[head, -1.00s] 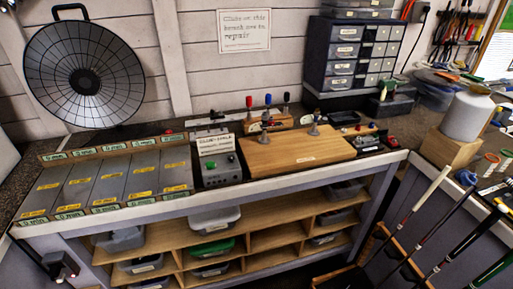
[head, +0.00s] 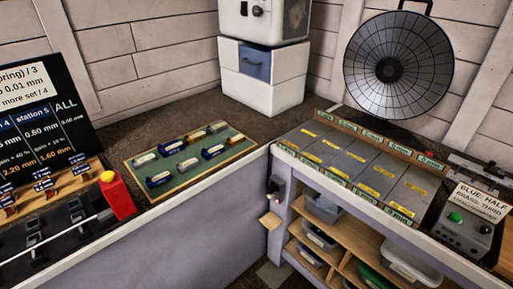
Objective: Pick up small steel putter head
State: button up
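A green tray (head: 188,190) with a wooden rim lies on the left bench near the corner. Several small blocks sit on it: some dark blue, some silver-grey, and at least one brass-coloured (head: 196,136). One pale silver-grey block (head: 145,159) is at its far left. They look like club heads, but I cannot tell which, if any, is the small steel putter head. My gripper is not in view.
Left of the tray stand a red block with a yellow button (head: 116,194), a clamp rack with a shaft, and a black board (head: 70,110).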

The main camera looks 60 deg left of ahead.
aim_at(184, 166)
jog(key=u, duration=2.05)
jog(key=j+z, duration=0.1)
jog(key=j, duration=0.2)
jog(key=k+j+z, duration=0.1)
jog(key=j, duration=0.2)
jog(key=k+j+z, duration=0.1)
jog(key=j, duration=0.2)
